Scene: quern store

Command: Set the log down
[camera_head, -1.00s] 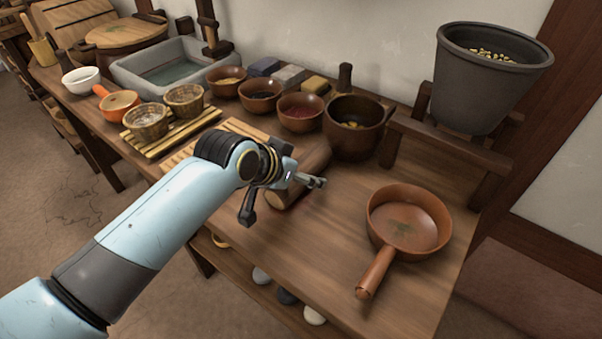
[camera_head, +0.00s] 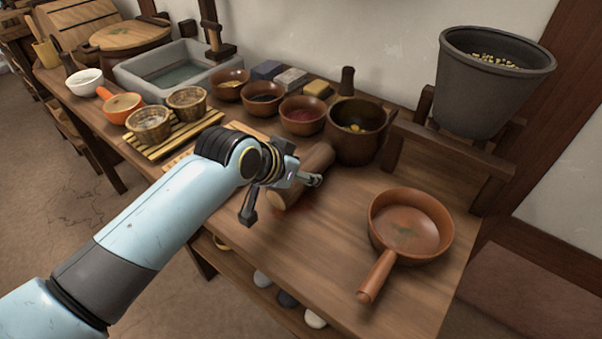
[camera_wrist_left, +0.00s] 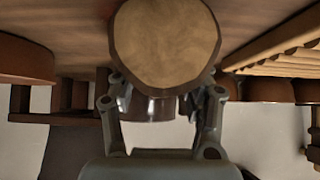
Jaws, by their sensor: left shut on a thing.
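The log (camera_head: 317,161) is a short brown round piece of wood with a pale cut end. It lies lengthwise along the worktop, with its far end near the big brown pot. In the left wrist view the log's pale round end (camera_wrist_left: 166,42) shows between and beyond the two fingers (camera_wrist_left: 162,103). A dark reddish shade lies on the wood under the log. I cannot tell whether the log touches the worktop. My right gripper is in neither view.
A brown pan (camera_head: 408,228) stands on the worktop (camera_head: 330,255) to the right, its handle toward the front. A brown pot (camera_head: 357,140) and small bowls (camera_head: 302,116) line the back. Slatted mats (camera_head: 178,124) lie left. The worktop between log and pan is clear.

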